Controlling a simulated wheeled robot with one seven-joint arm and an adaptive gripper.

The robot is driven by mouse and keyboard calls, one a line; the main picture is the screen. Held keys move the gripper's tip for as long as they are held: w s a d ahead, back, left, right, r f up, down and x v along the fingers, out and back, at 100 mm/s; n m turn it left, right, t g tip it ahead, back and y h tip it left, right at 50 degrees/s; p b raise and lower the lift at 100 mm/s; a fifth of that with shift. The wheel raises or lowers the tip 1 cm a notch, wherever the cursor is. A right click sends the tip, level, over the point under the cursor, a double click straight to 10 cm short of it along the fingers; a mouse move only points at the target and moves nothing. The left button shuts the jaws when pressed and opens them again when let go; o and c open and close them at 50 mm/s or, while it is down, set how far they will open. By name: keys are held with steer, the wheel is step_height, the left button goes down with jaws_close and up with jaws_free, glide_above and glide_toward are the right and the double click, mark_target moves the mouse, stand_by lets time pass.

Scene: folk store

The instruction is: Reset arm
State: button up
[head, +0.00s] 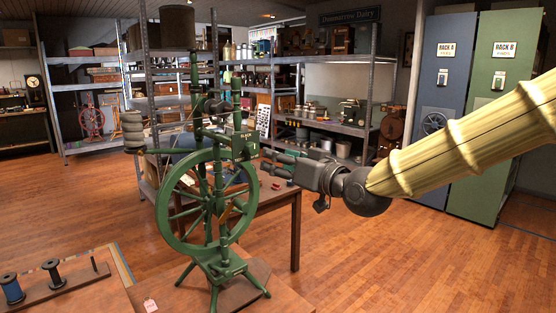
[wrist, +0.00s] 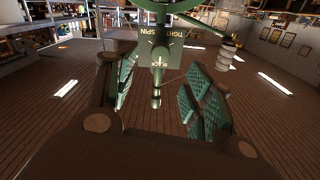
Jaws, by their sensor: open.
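My arm reaches in from the right in the head view. My gripper (head: 277,164) points left, level in the air, at the right side of the green spinning wheel (head: 164,208). In the wrist view my gripper (wrist: 160,92) is open, with ridged green finger pads apart and nothing held between them.
A wooden table (head: 280,200) stands behind the wheel. A bobbin rack (head: 60,288) lies at lower left. Metal shelves (head: 345,127) fill the back, and a blue cabinet (head: 442,90) and a green cabinet (head: 490,150) stand at right. The wooden floor (head: 370,260) at lower right is clear.

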step_height(320, 180, down, 24)
steer(key=d+m+g+h, duration=0.2)
steer(key=g+h, duration=0.1)
steer(key=s+d+f+m+g+h, duration=0.1)
steer(key=s+f, duration=0.2)
steer(key=f, duration=0.4)
steer(key=s+d+f+g+h+p, duration=0.1)
steer(key=s+f+g, duration=0.15)
steer(key=f, duration=0.45)
steer(key=s+d+f+m+h, duration=0.1)
steer(key=s+f, duration=0.3)
steer(key=f, duration=0.3)
steer(key=s+d+f+g+h, duration=0.1)
steer(key=s+d+f+g, duration=0.1)
steer(key=s+f, duration=0.5)
steer(key=s+d+f+g+h+p, duration=0.1)
steer(key=s+d+f, duration=0.4)
steer(key=s, duration=1)
steer(key=s+d+f+m+g+h, duration=0.1)
steer(key=s+d+f+g, duration=0.3)
steer(key=s+f, duration=0.6)
steer(key=shift+s+f+g+h+p, duration=0.35)
steer(key=shift+s+g+h, duration=0.2)
steer(key=shift+h, duration=0.25)
